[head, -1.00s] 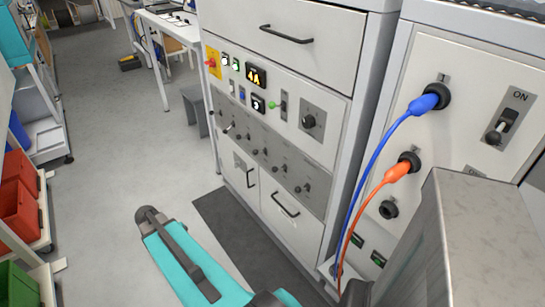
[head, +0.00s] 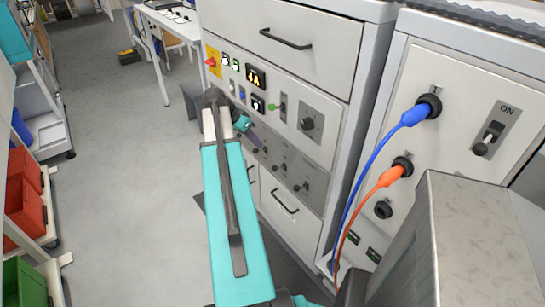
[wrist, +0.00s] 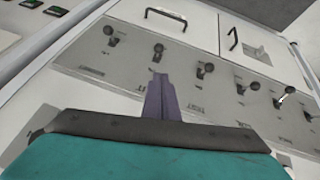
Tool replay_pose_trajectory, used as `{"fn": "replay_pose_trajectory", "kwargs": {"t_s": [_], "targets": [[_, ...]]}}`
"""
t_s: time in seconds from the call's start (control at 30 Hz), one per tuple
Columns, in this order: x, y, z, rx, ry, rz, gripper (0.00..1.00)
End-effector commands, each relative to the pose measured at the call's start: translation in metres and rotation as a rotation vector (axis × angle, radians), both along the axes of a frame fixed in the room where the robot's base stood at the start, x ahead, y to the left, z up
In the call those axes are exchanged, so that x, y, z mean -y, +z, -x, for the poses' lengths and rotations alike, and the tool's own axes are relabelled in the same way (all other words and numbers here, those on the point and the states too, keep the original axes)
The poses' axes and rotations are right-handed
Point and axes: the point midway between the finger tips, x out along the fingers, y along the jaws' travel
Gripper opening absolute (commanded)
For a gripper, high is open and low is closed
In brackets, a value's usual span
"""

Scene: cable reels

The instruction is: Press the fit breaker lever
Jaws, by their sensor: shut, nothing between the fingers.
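The breaker levers are a row of small black-knobbed levers on the cabinet's grey lower panel (head: 312,172). In the head view a lever at the right end (head: 304,187) shows, while my arm hides the left part of the row. In the wrist view the panel appears upside down, with several levers, including one near the fingers (wrist: 157,50) and one with a pale stem (wrist: 281,100). My gripper (wrist: 161,82) is shut and empty, pointing at the panel; contact with any lever is not visible.
Drawer handles (head: 286,201) stick out below. At right, blue (head: 414,113) and orange (head: 391,176) cables hang from sockets.

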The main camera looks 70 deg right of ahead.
Motion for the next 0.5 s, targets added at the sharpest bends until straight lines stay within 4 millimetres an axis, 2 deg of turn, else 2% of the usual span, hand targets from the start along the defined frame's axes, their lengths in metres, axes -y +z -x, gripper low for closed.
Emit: {"fn": "replay_pose_trajectory", "kwargs": {"t_s": [0.03, 0.13, 0.5], "targets": [[0.0053, 0.0084, 0.0058, 0.002, -0.02, 0.012, 0.0], [0.0093, 0.0144, 0.0119, 0.004, -0.039, 0.022, 0.0], [0.0094, 0.0143, 0.0121, 0.004, -0.039, 0.024, 0.0]]}}
